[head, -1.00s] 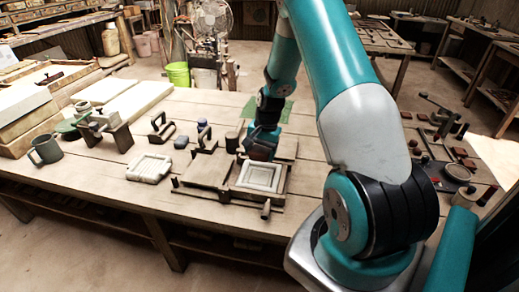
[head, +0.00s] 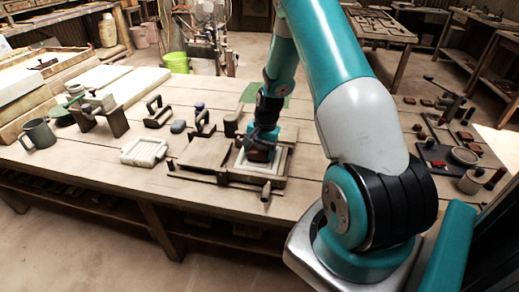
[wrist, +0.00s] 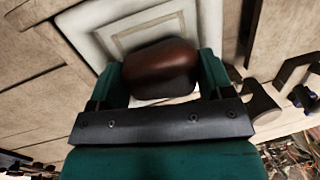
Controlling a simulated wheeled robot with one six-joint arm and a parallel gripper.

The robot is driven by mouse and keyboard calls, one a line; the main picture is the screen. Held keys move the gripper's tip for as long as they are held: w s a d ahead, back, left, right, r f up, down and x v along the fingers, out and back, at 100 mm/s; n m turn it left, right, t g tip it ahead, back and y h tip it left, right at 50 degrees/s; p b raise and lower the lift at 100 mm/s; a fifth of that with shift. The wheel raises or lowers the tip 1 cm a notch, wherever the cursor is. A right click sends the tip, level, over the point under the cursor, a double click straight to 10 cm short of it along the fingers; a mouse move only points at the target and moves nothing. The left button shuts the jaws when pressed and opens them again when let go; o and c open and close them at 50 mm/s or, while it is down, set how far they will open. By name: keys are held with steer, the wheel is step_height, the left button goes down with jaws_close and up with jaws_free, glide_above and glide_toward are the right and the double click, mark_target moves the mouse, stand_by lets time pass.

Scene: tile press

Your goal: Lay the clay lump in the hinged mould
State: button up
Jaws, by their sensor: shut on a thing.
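The clay lump (wrist: 160,68) is a reddish-brown rounded block, held between the two fingers of my gripper (wrist: 162,78) in the wrist view. In the head view the lump (head: 258,153) is over the white recessed plate of the hinged mould (head: 279,172), seen under my gripper (head: 262,143). The mould lies open on the table, with its wooden lid (head: 205,151) folded out to the left. In the wrist view the plate (wrist: 105,33) shows a stepped square frame behind the lump. I cannot tell whether the lump touches the plate.
A white pressed tile (head: 145,151) lies left of the mould. Wooden-handled tools (head: 158,112), a grey mug (head: 38,134) and a wooden stand stand further left. A dark lever tool board (head: 445,150) is at the right. The table front left is clear.

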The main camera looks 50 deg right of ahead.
steer(key=o, duration=1.1)
steer(key=shift+s, duration=0.15)
steer(key=r, duration=0.4)
steer(key=d+r, duration=0.1)
steer(key=r, duration=0.1)
steer(key=shift+s+d+r, duration=0.1)
steer(key=shift+r, duration=0.3)
steer(key=c, duration=0.5)
steer(key=o, duration=0.5)
step_height(320, 180, up, 10)
steer(key=d, duration=0.1)
steer(key=shift+s+d+r, duration=0.15)
steer(key=shift+s+r, duration=0.1)
steer(key=shift+s, duration=0.2)
